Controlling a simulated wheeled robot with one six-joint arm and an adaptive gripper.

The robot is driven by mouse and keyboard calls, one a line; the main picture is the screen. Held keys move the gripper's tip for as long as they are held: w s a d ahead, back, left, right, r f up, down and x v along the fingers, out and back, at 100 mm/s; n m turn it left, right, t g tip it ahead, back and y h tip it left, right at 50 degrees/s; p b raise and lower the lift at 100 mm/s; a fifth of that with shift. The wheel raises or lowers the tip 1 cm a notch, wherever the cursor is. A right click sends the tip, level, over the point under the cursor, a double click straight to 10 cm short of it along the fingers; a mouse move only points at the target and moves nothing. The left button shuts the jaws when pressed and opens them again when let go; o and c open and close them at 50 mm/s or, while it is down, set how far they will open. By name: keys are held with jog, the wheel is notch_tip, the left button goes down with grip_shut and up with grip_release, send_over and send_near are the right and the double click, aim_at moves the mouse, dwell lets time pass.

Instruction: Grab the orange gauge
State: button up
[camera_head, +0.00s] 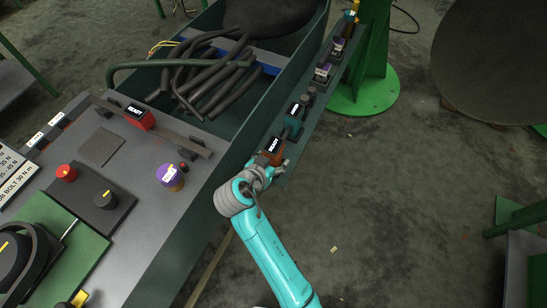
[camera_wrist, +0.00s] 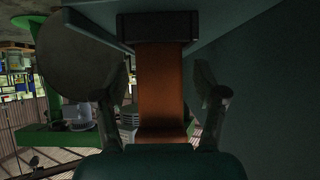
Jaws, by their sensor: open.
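The orange gauge (camera_head: 270,156), with a lit black and white display, sits at the near end of the narrow side shelf (camera_head: 316,105). My gripper (camera_head: 276,168) is right at it. In the wrist view the gauge's orange body (camera_wrist: 160,85) stands in the middle, below a dark block at the shelf's underside. My gripper (camera_wrist: 163,82) is open, with one finger on each side of the orange body. A gap shows between each finger and the gauge. In the head view my wrist hides part of the gauge's lower side.
The green bench wall (camera_head: 205,205) rises close to the left.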

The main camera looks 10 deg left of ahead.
jog(key=shift+w+d+f, duration=0.1)
jog(key=shift+w+f, duration=0.1)
jog(key=shift+w, duration=0.15)
grip_shut()
jog(key=shift+r, duration=0.15)
